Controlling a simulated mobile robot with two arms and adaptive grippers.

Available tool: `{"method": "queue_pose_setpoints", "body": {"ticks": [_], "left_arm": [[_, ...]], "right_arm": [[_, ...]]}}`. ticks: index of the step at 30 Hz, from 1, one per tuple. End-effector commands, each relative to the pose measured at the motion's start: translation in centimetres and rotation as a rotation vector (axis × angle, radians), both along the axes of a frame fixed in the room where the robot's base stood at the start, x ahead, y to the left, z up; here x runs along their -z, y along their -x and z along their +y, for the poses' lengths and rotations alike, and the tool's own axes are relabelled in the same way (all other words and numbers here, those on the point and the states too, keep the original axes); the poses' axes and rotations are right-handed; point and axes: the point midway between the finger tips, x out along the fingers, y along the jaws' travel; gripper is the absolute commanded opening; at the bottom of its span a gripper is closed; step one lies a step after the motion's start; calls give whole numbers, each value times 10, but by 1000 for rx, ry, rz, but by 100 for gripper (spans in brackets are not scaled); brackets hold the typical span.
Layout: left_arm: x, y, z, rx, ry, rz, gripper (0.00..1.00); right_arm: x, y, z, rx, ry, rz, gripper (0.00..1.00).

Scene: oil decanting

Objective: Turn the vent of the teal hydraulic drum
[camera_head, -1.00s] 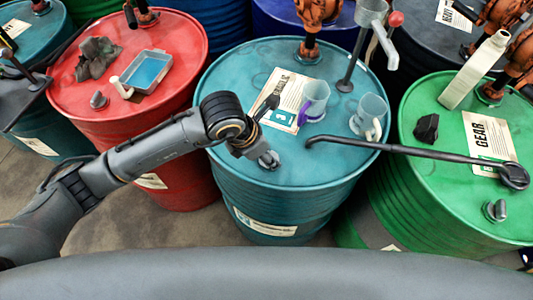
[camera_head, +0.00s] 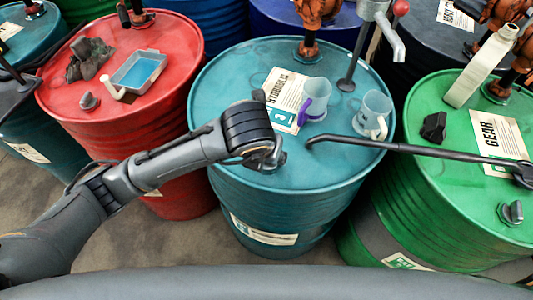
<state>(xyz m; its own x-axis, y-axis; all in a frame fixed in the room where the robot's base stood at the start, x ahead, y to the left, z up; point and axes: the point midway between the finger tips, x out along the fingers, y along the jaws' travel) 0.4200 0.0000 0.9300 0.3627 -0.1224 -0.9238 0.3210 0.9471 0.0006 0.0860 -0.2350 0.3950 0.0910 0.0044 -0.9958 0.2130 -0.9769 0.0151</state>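The teal hydraulic drum (camera_head: 216,100) stands in the middle, with a "HYDRAULIC" label (camera_head: 288,95) on its lid. My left arm comes in from the left, and my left gripper (camera_head: 268,158) is over the front-left part of the lid, at the vent. The gripper and wrist cover most or all of the vent, so I cannot tell its angle or whether the fingers are closed on it. My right gripper is not in view.
Two cups (camera_head: 314,98) (camera_head: 374,112) stand on the teal lid, right of my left gripper. A dark bar (camera_head: 420,150) reaches from the teal lid over the green drum (camera_head: 440,200). A red drum (camera_head: 70,110) with a blue-filled tray (camera_head: 138,72) stands left.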

Motion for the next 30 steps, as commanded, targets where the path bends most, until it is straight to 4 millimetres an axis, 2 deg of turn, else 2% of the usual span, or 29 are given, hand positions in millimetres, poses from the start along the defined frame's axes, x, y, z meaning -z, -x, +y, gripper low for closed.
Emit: {"method": "queue_pose_setpoints", "body": {"ticks": [17,18,20,21,30], "left_arm": [[-1,0,0,-31,1,-1,17],[-1,0,0,-31,1,-1,57],[-1,0,0,-30,1,-1,69],[-1,0,0,-30,1,-1,72],[-1,0,0,-28,1,0,72]], "right_arm": [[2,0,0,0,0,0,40],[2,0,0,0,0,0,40],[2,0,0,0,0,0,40],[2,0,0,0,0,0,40],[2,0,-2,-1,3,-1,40]]}}
